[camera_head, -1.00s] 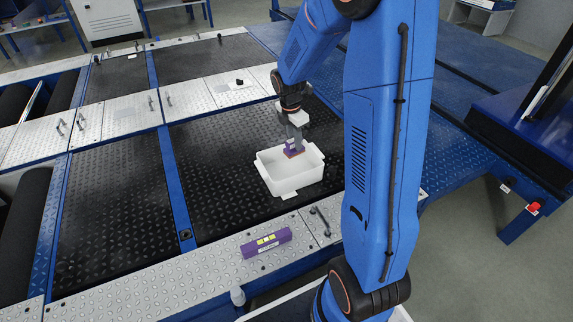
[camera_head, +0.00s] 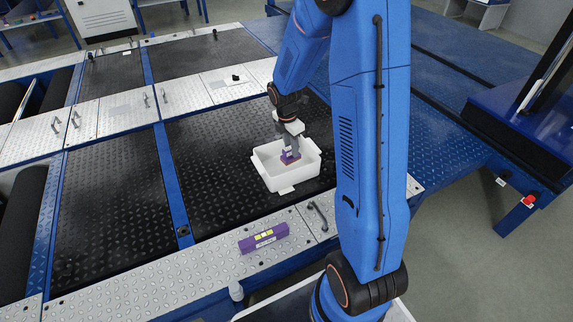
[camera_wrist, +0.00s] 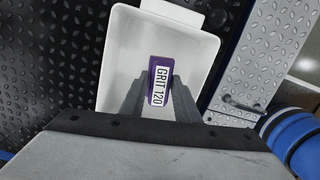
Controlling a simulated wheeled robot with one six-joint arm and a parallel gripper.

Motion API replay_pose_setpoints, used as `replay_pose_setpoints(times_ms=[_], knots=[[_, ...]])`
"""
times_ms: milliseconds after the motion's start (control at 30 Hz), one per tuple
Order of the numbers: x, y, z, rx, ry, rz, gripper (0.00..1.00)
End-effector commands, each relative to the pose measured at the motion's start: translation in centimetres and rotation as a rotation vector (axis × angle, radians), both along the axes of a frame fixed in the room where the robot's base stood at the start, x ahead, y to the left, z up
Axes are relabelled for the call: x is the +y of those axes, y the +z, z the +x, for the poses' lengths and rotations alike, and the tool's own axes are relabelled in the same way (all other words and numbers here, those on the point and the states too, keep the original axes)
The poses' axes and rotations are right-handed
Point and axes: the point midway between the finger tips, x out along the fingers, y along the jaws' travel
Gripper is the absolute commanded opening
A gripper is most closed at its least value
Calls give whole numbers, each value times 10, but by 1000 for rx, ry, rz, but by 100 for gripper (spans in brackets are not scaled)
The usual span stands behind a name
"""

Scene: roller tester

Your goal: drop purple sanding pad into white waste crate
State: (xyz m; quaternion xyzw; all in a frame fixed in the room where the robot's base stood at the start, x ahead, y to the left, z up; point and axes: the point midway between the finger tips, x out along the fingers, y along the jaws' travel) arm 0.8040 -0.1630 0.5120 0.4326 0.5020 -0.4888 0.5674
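The purple sanding pad (camera_head: 289,157) is held at my gripper's fingertips, over the inside of the white waste crate (camera_head: 272,180). In the wrist view the pad (camera_wrist: 160,82) shows a white "GRIT 120" label between the two grey fingers. My gripper (camera_head: 291,150) is shut on the pad and points down into the crate. The crate stands on the black tread plate, and its white wall (camera_wrist: 119,50) surrounds the pad in the wrist view. Whether the pad touches the crate floor cannot be told.
A metal handle (camera_head: 318,216) rises right of the block. Black plate left of the crate is clear.

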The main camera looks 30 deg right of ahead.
Motion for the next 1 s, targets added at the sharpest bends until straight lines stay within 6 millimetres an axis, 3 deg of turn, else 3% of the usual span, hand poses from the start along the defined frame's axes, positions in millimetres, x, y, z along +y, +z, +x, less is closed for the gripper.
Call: replay_pose_setpoints(times_ms=[467, 667, 1000], knots=[[1, 7, 0, -1, 0, 0, 45], [4, 37, 1, -4, 0, -1, 45], [12, 106, -1, -5, 1, 0, 45]])
